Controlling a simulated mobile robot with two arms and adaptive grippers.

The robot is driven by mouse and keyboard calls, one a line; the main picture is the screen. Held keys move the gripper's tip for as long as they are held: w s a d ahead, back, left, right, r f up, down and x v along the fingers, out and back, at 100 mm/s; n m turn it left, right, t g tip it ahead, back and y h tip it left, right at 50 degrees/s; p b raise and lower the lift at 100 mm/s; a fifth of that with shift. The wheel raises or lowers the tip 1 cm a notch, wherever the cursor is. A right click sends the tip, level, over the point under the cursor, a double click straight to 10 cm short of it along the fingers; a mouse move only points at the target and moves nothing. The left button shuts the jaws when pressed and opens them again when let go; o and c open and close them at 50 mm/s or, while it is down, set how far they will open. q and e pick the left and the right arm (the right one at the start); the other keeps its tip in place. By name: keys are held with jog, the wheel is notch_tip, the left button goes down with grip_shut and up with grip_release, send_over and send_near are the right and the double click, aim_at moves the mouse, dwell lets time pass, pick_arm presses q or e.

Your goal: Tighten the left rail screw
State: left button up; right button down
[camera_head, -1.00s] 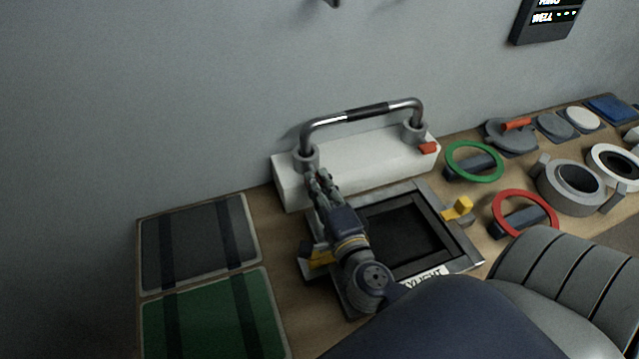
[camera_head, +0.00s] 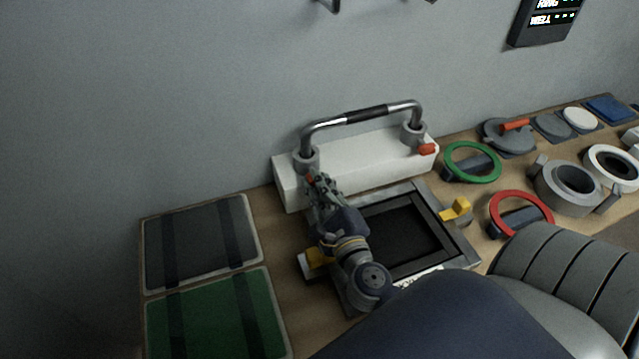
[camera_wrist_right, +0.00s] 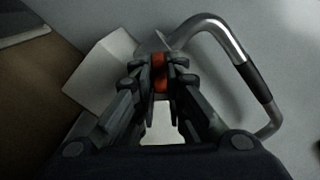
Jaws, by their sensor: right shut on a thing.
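The metal rail (camera_head: 365,114) with a black middle grip stands on a white block (camera_head: 360,168) against the wall. Its left foot (camera_head: 306,158) and right foot (camera_head: 413,132) are grey sockets. A red-orange screw head (camera_head: 427,149) sticks out at the right foot. My right gripper (camera_head: 315,178) is at the left foot. In the right wrist view its fingers (camera_wrist_right: 160,88) are shut on the red-orange left rail screw (camera_wrist_right: 158,70). The screw is mostly hidden by the fingers in the head view. My left gripper is not in view.
A framed dark hatch (camera_head: 400,232) with yellow latches lies under my right arm. Grey (camera_head: 200,242) and green (camera_head: 215,315) panels lie at the left. Green (camera_head: 473,162) and red (camera_head: 521,213) rings and several round fittings stand at the right.

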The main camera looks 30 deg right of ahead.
jog(key=m, duration=0.3)
jog(key=shift+f+m, duration=0.1)
jog(key=shift+m, duration=0.3)
jog(key=m, duration=0.3)
jog(key=shift+m, duration=0.3)
jog(key=m, duration=0.6)
jog(key=shift+b, duration=0.4)
jog(key=m, duration=0.5)
jog(key=shift+m, duration=0.4)
jog(key=m, duration=0.5)
jog(key=shift+m, duration=0.3)
jog(key=c, duration=1.6)
grip_release()
jog(key=shift+c, duration=0.2)
